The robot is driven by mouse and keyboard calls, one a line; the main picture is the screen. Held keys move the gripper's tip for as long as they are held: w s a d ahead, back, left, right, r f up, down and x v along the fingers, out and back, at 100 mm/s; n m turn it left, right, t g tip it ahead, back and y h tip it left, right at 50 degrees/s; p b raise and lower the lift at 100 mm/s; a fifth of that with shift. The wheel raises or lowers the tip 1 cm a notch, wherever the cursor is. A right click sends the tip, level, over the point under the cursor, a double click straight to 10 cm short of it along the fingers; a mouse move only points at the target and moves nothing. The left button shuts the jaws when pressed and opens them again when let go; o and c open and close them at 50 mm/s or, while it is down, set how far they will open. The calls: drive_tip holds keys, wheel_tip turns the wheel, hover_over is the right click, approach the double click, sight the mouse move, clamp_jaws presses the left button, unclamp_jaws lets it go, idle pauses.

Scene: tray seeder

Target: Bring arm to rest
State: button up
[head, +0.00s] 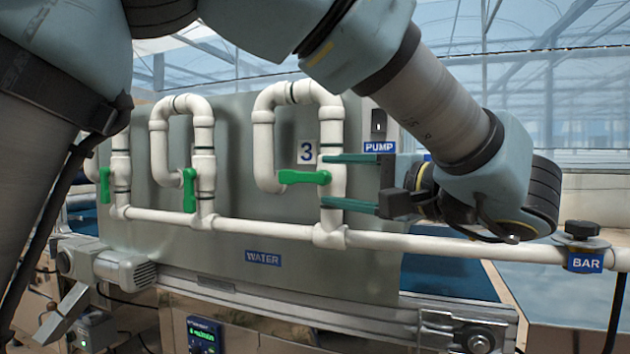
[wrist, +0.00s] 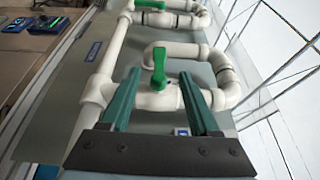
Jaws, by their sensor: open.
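My gripper (head: 322,180) is open at the valve beside the number 3 plate (head: 306,152). Its two green fingers lie above and below the green valve handle (head: 304,177), which lies level, across its upright white pipe. In the wrist view the fingers (wrist: 158,75) straddle the pipe on either side of the green handle (wrist: 159,68). I see no clear grip on the pipe or handle; whether a finger touches the pipe cannot be told. My arm reaches across the top and right of the head view.
Two more green handles, one in the middle (head: 189,190) and one at left (head: 105,185), hang along their pipes. A long white pipe (head: 270,230) runs below. The grey panel (head: 225,265) stands close behind. A black-knobbed BAR valve (head: 583,245) is at right.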

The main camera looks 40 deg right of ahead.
drive_tip(key=shift+s+d, duration=0.15)
drive_tip(key=shift+s, duration=0.7)
drive_tip(key=w+a+f+n+g+y, duration=0.2)
drive_tip(key=w+a+f+g+y, duration=0.2)
drive_tip(key=w+a+f+g, duration=1.05)
drive_tip(key=w+a+f+n+g+h, duration=0.1)
drive_tip(key=a+f+n+h, duration=0.3)
drive_tip(key=a+f+n, duration=0.65)
drive_tip(key=w+a+f+n+g+h, duration=0.1)
drive_tip(key=a+f+n+h, duration=0.2)
drive_tip(key=a+f, duration=0.8)
drive_tip(key=a+r+p, duration=0.2)
drive_tip(key=r+p, duration=0.8)
drive_tip(key=r, duration=0.2)
drive_tip(key=a+r+p, duration=0.2)
drive_tip(key=r+p, duration=0.8)
drive_tip(key=r, duration=0.2)
drive_tip(key=shift+r+m, duration=0.2)
drive_tip(key=shift+m, duration=0.15)
